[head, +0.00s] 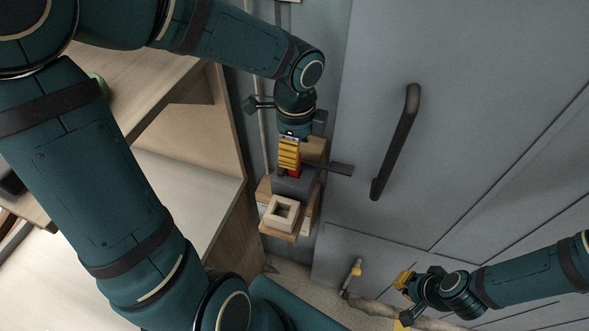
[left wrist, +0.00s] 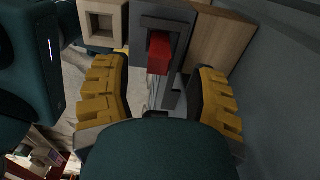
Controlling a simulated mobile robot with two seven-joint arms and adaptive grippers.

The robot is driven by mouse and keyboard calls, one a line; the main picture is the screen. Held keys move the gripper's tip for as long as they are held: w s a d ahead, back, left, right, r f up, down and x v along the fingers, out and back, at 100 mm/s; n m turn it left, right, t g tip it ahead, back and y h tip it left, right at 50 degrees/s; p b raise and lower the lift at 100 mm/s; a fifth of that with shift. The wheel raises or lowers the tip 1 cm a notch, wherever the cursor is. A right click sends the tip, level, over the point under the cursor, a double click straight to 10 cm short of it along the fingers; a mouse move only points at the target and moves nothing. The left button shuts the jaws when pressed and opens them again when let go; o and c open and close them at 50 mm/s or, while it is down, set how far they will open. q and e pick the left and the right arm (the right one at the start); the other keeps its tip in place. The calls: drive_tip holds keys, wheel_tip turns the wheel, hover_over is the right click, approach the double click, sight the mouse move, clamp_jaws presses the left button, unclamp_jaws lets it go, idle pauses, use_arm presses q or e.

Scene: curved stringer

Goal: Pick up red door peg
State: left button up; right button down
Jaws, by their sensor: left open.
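The red door peg (left wrist: 159,52) stands in a dark grey bracket in the left wrist view. In the head view a small part of the red peg (head: 295,172) shows just below my left gripper (head: 289,153). My left gripper is open. In the left wrist view its yellow fingers (left wrist: 160,100) are spread wide, one on each side of the peg's line. The peg lies between and beyond the fingertips, and I see no contact. My right gripper (head: 402,302) is at the lower right of the head view, its yellow fingertips apart and empty.
The dark grey bracket (head: 292,186) sits on a wooden block beside a square wooden frame (head: 282,212), which also shows in the left wrist view (left wrist: 102,25). A grey door with a black handle (head: 396,140) is close on the right. Wooden shelves (head: 190,190) stand on the left.

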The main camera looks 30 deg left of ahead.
use_arm(q)
wheel_tip(320, 180, down, 4)
drive_tip(key=shift+s+f+b, duration=0.1)
drive_tip(key=shift+f+b, duration=0.05)
drive_tip(key=shift+b, duration=0.35)
clamp_jaws()
